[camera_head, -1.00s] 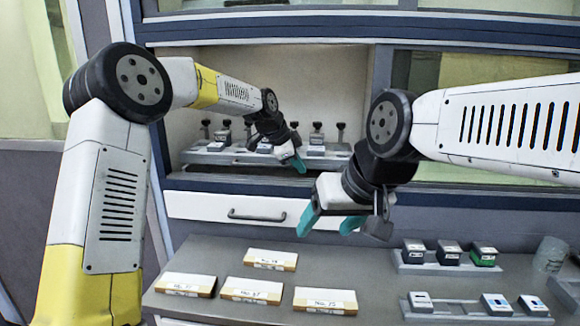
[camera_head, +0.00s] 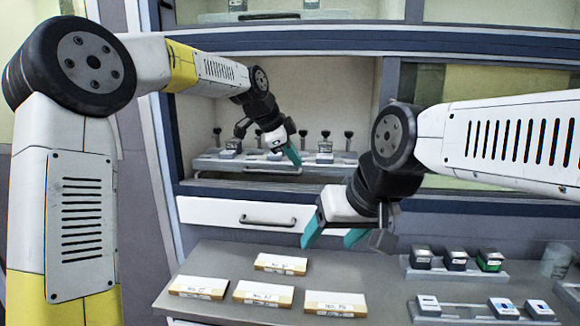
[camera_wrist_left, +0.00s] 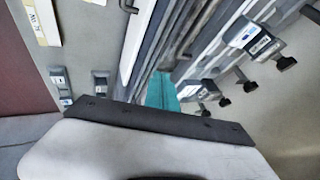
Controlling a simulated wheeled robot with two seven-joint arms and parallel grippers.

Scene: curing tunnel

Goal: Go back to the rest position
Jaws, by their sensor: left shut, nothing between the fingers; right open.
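My left gripper (camera_head: 292,155) is shut and empty in the head view. It is in front of the recessed tunnel opening, near the rack of black-knobbed holders. Its teal fingertip also shows in the left wrist view (camera_wrist_left: 162,92). My right gripper (camera_head: 333,232) is open and empty, with two teal fingers pointing down. It hangs above the counter, in front of the drawer front.
A rack (camera_head: 215,163) with small blocks and black knobs stands in the opening. Below it is a white drawer front (camera_head: 225,212). The grey counter (camera_head: 370,272) carries several labelled boxes (camera_head: 264,293) and two trays (camera_head: 425,272) of small blocks at right. A clear cup (camera_head: 554,260) stands at far right.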

